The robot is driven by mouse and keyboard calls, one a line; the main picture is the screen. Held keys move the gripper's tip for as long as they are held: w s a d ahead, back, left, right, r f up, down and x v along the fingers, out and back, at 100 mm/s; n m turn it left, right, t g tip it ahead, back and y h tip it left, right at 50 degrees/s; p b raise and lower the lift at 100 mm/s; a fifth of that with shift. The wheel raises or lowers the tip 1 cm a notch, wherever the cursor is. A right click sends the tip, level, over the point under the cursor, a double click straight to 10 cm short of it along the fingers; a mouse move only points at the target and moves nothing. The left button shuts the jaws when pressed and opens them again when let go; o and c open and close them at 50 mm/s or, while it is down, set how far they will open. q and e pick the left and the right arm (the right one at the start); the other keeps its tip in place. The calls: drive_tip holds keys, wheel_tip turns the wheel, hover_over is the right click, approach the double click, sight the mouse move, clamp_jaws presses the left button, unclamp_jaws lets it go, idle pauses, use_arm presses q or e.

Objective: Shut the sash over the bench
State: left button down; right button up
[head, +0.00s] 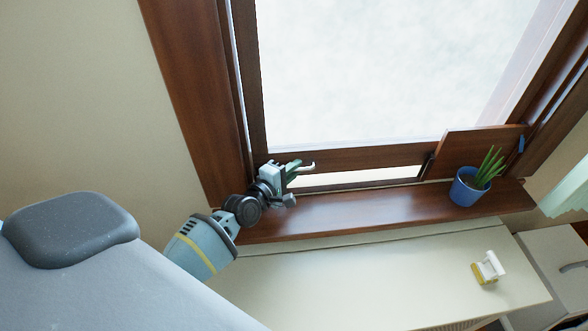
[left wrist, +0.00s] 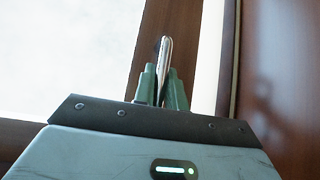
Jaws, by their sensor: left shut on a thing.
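The sash (head: 365,159) is a dark brown wooden window frame with a bright pane. A narrow bright gap shows between its bottom rail and the brown sill (head: 330,209), so it stands slightly open. The pale bench (head: 370,285) lies below the sill. My left gripper (head: 297,168) is at the left part of the bottom rail, shut on a pale, slim handle (head: 308,167). In the left wrist view the green fingers of this gripper (left wrist: 162,85) close around the handle (left wrist: 165,62), against the brown rail (left wrist: 177,30). My right gripper is not in view.
A blue pot (head: 466,190) with a green plant stands on the sill at the right. Behind it a brown board (head: 470,148) leans at the sash. A small white and yellow object (head: 488,268) sits on the bench. The sill's middle is clear.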

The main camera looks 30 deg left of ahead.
use_arm(q)
wheel_tip(320, 180, down, 4)
drive_tip(key=shift+s+r+b, duration=0.1)
drive_tip(key=shift+s+b, duration=0.05)
drive_tip(key=shift+b, duration=0.55)
drive_tip(key=c, duration=1.5)
unclamp_jaws()
drive_tip(key=shift+o, duration=0.2)
drive_tip(key=shift+r, duration=0.1)
drive_tip(key=shift+s, duration=0.2)
drive_tip(key=s, duration=0.4)
drive_tip(key=s+a+r, duration=0.1)
drive_tip(key=s, duration=0.2)
drive_tip(key=shift+p, duration=0.4)
